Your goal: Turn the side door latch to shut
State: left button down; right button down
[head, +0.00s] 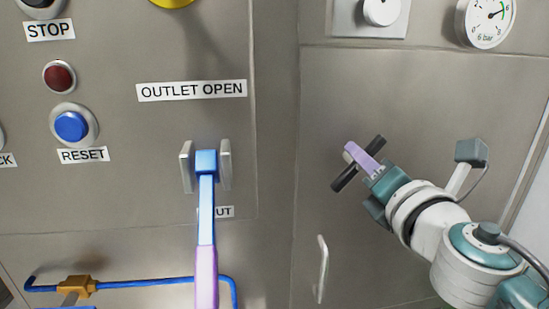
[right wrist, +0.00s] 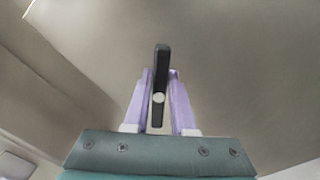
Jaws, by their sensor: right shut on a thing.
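The side door latch is a black bar (head: 375,147) on the grey side door (head: 420,100) in the right part of the head view. It sits tilted, upper end to the right and lower end to the left. My right gripper (head: 356,155), with purple fingers, reaches it from the lower right and is shut on its middle. In the right wrist view the latch (right wrist: 161,58) stands between the two fingers (right wrist: 159,88), with a pale round pivot at its centre. The fingers hide part of the bar in the head view. My left gripper is not in view.
A blue lever (head: 206,210) with a purple grip hangs on the left panel under the "OUTLET OPEN" label (head: 191,90). A pale door handle (head: 322,268) is below the latch. A blue reset button (head: 71,126), a gauge (head: 486,22) and a blue pipe (head: 140,284) are also on the front.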

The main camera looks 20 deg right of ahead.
jog(key=m, duration=0.2)
jog(key=m+b, duration=0.1)
jog(key=m, duration=0.2)
jog(key=shift+d+f+m, duration=0.15)
jog(key=shift+f+m, duration=0.15)
jog(key=shift+f+m+b, duration=0.1)
jog(key=shift+m+b, duration=0.45)
jog(key=shift+m, duration=1.45)
jog(key=c, duration=0.8)
grip_release()
jog(key=shift+o, duration=0.2)
jog(key=v, duration=1)
jog(key=shift+d, duration=0.1)
